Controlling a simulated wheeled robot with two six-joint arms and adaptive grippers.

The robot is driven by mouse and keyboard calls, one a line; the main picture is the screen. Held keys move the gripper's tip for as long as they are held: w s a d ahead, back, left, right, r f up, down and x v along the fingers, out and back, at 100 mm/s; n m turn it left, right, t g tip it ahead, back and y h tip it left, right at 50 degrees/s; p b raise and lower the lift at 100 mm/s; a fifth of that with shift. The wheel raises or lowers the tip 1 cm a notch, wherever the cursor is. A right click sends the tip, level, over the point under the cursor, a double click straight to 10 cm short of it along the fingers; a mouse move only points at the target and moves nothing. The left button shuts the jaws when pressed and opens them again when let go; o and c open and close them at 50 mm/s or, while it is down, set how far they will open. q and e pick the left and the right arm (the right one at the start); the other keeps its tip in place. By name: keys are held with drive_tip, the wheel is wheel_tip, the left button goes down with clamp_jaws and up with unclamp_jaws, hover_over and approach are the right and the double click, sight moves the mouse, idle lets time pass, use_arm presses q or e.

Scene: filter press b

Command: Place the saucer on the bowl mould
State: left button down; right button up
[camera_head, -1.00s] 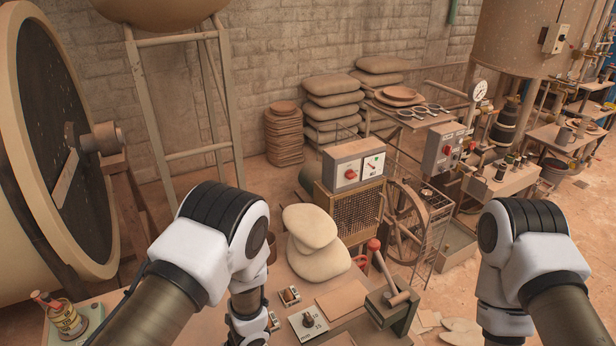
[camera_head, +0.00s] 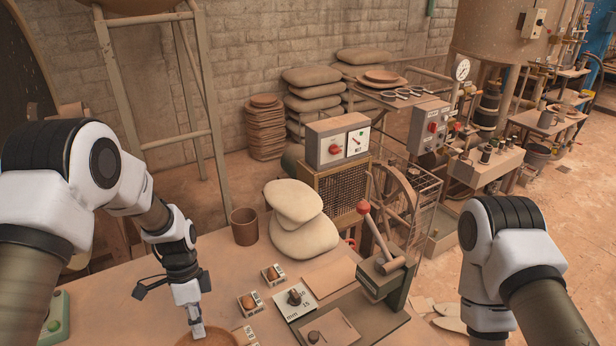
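A round brown dish (camera_head: 226,341), possibly the saucer, lies at the bottom edge of the head view and is partly cut off. My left gripper (camera_head: 197,330) points down at it, with its narrow tip over or at the dish; I cannot tell whether it touches or grips it. I cannot make out the bowl mould with certainty. My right arm shows at the right, but its gripper is out of view.
A control box (camera_head: 337,140) stands behind. Bench space left of the gripper is mostly clear.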

use_arm(q)
drive_tip(key=d+n+t+h, duration=0.1)
drive_tip(key=n, duration=0.3)
drive_tip(key=w+d+n+t+h, duration=0.1)
drive_tip(key=n, duration=0.4)
drive_tip(key=d+r+n+t, duration=0.1)
drive_tip(key=n+t, duration=0.1)
drive_tip(key=n, duration=0.3)
drive_tip(key=shift+w+d+h, duration=0.15)
drive_tip(key=shift+d+h, duration=0.2)
drive_tip(key=shift+h, duration=0.05)
use_arm(e)
drive_tip(key=shift+f, duration=0.55)
use_arm(q)
drive_tip(key=shift+n, duration=0.3)
